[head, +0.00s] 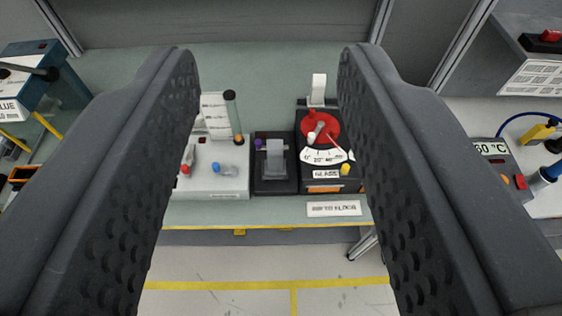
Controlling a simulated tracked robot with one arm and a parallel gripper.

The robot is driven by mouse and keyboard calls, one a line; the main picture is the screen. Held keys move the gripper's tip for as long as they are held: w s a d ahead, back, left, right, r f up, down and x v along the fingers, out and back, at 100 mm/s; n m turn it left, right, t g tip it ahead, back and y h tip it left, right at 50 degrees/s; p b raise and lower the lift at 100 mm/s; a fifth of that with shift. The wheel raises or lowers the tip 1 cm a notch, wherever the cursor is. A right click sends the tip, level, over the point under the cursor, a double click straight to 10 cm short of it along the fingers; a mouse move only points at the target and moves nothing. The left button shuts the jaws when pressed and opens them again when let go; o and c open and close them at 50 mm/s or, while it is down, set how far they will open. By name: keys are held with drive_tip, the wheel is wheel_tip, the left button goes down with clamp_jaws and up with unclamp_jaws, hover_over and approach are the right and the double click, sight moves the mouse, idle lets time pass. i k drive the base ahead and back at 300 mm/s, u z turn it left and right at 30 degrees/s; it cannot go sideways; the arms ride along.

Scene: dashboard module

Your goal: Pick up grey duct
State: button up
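My gripper (268,60) is open and empty, its two dark, dimpled fingers wide apart on either side of the picture. A small grey block-shaped piece (275,157), which looks like the grey duct, sits on a black module (275,184) on the bench. It appears between the fingers, a little below the picture's middle, with clear space to each finger. I cannot tell its depth from the fingertips.
A dial unit (320,185) with a red disc stands just right of the black module. The green bench (270,70) is clear behind. A display unit (500,165) stands far right.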

sight(275, 164)
drive_tip(key=z, duration=0.05)
drive_tip(key=k, duration=1.1)
drive_tip(key=u, duration=0.95)
drive_tip(key=i, duration=1.65)
drive_tip(key=z, duration=0.45)
